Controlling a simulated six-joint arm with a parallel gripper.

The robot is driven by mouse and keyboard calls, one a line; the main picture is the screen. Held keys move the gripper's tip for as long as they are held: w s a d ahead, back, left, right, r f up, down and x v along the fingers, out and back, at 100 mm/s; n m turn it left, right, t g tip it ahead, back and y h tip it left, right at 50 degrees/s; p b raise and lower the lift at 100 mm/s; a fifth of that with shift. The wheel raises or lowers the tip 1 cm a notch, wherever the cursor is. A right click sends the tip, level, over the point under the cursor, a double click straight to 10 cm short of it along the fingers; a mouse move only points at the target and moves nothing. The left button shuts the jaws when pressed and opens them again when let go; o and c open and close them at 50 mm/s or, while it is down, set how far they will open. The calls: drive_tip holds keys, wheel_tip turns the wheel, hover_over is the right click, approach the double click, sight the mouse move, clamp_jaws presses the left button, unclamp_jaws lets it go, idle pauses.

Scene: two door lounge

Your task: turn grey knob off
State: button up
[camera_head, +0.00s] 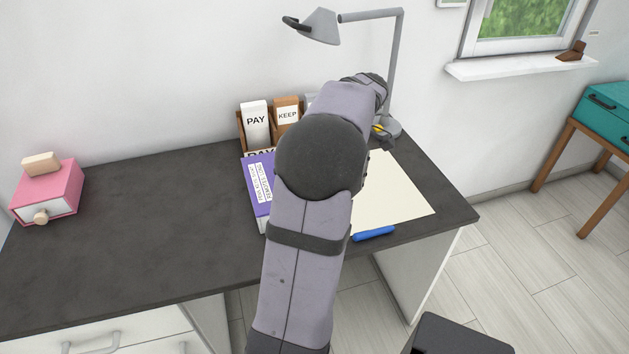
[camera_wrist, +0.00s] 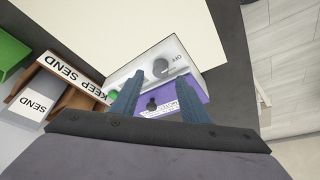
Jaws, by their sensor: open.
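A round dark grey knob (camera_wrist: 161,68) sits on a pale panel with "OFF" lettering beside it in the wrist view. The panel adjoins a purple box (camera_wrist: 186,92), which also shows in the head view (camera_head: 258,186) on the desk. My gripper (camera_wrist: 161,80) is open and empty, its two blue-grey fingers apart. In the picture the knob appears between and just beyond the fingertips; I cannot tell the distance or any contact. In the head view my arm hides the gripper and the knob.
A cream sheet (camera_head: 399,190) and a blue pen (camera_head: 374,233) lie on the dark desk (camera_head: 150,205). A grey lamp (camera_head: 391,75) and a wooden letter holder (camera_head: 287,113) stand at the back. A pink box (camera_head: 62,190) is far left. The desk's left middle is clear.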

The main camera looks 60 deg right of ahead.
drive_tip(key=shift+v, duration=1.5)
drive_tip(key=w+a+r+g+y+p, duration=0.1)
drive_tip(key=w+a+p, duration=0.4)
drive_tip(key=a, duration=0.6)
drive_tip(key=w+a+r+g+p, duration=0.1)
drive_tip(key=w+a+g+p, duration=0.15)
drive_tip(key=w+a, duration=0.65)
drive_tip(key=s+a+p, duration=0.4)
drive_tip(key=a, duration=0.7)
drive_tip(key=s+a+g+h+p, duration=0.1)
drive_tip(key=s+a+p, duration=0.3)
drive_tip(key=a, duration=0.8)
drive_tip(key=shift+a+r+m+p, duration=0.2)
drive_tip(key=shift+r+m+p, duration=0.1)
drive_tip(key=shift+p, duration=0.3)
